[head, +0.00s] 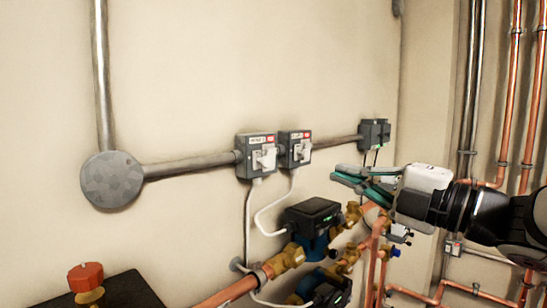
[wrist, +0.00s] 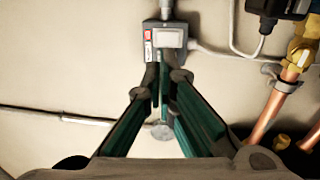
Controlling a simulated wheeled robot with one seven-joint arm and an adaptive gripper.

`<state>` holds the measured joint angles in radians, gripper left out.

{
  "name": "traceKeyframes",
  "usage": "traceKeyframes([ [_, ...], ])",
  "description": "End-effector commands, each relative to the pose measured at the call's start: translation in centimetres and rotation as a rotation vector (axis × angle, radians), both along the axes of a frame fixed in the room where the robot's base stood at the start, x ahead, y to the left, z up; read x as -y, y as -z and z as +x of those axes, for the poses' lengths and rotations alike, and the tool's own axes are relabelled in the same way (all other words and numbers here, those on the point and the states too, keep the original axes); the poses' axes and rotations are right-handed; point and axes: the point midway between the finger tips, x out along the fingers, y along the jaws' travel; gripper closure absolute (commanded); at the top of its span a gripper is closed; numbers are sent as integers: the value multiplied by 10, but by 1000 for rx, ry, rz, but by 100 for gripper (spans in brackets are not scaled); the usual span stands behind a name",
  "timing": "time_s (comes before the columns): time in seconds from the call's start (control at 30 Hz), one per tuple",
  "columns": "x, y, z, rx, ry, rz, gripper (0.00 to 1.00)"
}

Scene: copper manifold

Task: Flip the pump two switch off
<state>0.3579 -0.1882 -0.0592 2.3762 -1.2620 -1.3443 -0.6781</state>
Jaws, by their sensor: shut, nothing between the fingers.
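Two grey switch boxes with pale handles are on the wall in the head view: a left one (head: 256,156) and a right one (head: 295,149). Each has a white label and a red mark; the lettering is too small to read surely. My gripper (head: 338,174) is to the right of and a little below the right box, its green fingers pointing left. In the wrist view, the shut, empty fingers (wrist: 163,75) point toward a grey box (wrist: 168,37) with a red and white label. They hide part of its front. I cannot tell which box it is, or whether they touch it.
A dark double box (head: 375,134) is on the wall behind my gripper. Pumps (head: 312,217) with brass fittings and copper pipes (head: 230,292) lie below the boxes. A round grey junction plate (head: 112,180) is at left. White cables hang under the boxes.

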Motion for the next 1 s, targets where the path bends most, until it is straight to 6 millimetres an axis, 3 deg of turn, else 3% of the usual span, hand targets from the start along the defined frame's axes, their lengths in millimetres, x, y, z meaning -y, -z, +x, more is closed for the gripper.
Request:
traceKeyframes([
  [0.17,-12,-2,11,0,-3,0,100],
  [0.7,-82,-14,80,-1,-2,1,100],
  [1.0,-98,-17,97,-1,0,1,100],
])
